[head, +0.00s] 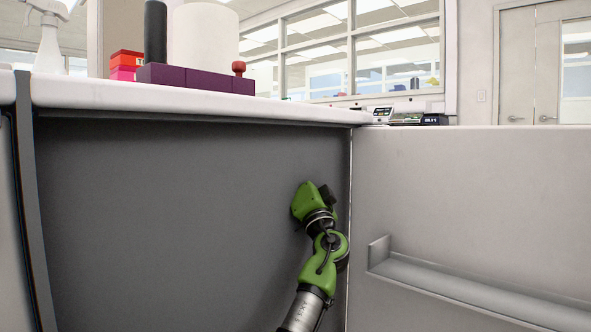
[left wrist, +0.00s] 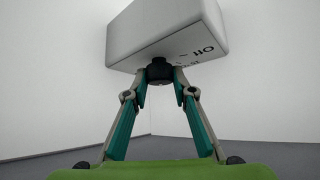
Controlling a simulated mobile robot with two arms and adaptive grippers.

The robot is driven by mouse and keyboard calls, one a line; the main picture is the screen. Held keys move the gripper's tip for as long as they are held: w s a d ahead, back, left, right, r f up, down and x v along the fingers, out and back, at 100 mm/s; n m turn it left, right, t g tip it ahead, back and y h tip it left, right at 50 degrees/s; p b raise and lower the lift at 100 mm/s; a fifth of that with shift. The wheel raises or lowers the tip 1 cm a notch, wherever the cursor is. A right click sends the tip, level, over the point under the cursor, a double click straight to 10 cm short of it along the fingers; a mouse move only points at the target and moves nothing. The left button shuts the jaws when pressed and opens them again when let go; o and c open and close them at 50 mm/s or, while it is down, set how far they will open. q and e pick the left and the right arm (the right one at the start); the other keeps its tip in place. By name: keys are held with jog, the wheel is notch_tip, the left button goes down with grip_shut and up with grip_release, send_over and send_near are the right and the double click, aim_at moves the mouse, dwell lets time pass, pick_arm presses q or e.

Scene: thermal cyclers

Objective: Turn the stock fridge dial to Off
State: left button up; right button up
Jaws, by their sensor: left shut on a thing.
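In the left wrist view a white box-shaped housing (left wrist: 175,35) carries a dark round dial (left wrist: 159,72) on its underside. Upside-down lettering that looks like "Off" and small marks are printed beside the dial. My left gripper (left wrist: 160,82) is shut on the dial, one fingertip on each side. The dial's pointer cannot be made out. In the head view my green left wrist reaches up into the grey fridge interior (head: 180,190) near its right side; the fingers, dial and housing are hidden there. My right gripper is in neither view.
The open fridge door (head: 470,190), with a shelf ledge (head: 470,285), stands to the right of my arm. A white worktop (head: 200,103) above holds a purple rack (head: 195,78), a paper roll (head: 205,38) and a spray bottle (head: 48,35). The interior left of my arm is clear.

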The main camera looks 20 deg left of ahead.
pick_arm(q)
jog(key=shift+a, duration=0.1)
dwell(0.4)
jog(key=o, duration=1.1)
jog(key=shift+f, duration=0.1)
jog(key=v, duration=1.2)
jog(key=shift+w, duration=0.1)
